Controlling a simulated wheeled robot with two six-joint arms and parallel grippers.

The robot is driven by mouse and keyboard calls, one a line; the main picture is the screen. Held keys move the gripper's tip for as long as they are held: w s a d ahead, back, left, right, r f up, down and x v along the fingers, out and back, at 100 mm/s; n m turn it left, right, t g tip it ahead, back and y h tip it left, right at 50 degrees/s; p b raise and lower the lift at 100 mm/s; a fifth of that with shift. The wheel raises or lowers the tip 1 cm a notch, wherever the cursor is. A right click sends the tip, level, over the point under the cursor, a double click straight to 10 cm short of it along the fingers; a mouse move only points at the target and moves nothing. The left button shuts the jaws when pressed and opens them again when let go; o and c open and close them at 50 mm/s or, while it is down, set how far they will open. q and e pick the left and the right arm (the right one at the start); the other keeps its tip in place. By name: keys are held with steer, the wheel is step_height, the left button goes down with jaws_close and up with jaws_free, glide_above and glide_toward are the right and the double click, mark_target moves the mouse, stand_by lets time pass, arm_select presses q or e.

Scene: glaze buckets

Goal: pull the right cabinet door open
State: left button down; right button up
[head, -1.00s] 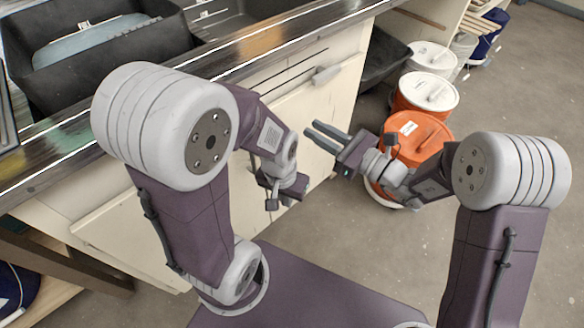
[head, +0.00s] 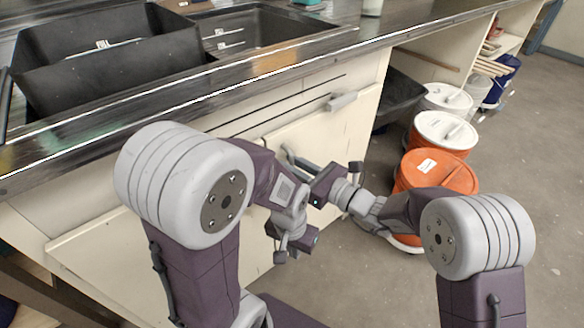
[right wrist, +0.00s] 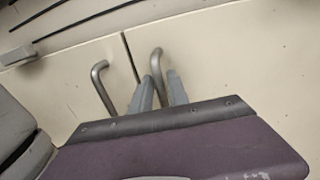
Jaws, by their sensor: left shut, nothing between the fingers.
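The right cabinet door (right wrist: 225,70) is a cream panel; it also shows in the head view (head: 352,130). It looks closed, with a narrow seam beside the left door (right wrist: 60,90). Its bent metal handle (right wrist: 156,66) stands just right of the seam; the left door's handle (right wrist: 101,86) stands left of it. My right gripper (right wrist: 160,90) is open at the right handle, one finger on each side; contact cannot be told. In the head view my right gripper (head: 289,160) points at the door front. My left gripper (head: 292,246) is shut and empty, lower and nearer me.
A dark counter (head: 290,75) with black sinks (head: 115,70) runs above the cabinet. A grey block (head: 342,101) sits on the front under the edge. Orange (head: 440,170) and white-lidded buckets (head: 445,130) stand on the floor right of the cabinet, near my right arm.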

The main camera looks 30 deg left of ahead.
jaws_close()
stand_by(1.4)
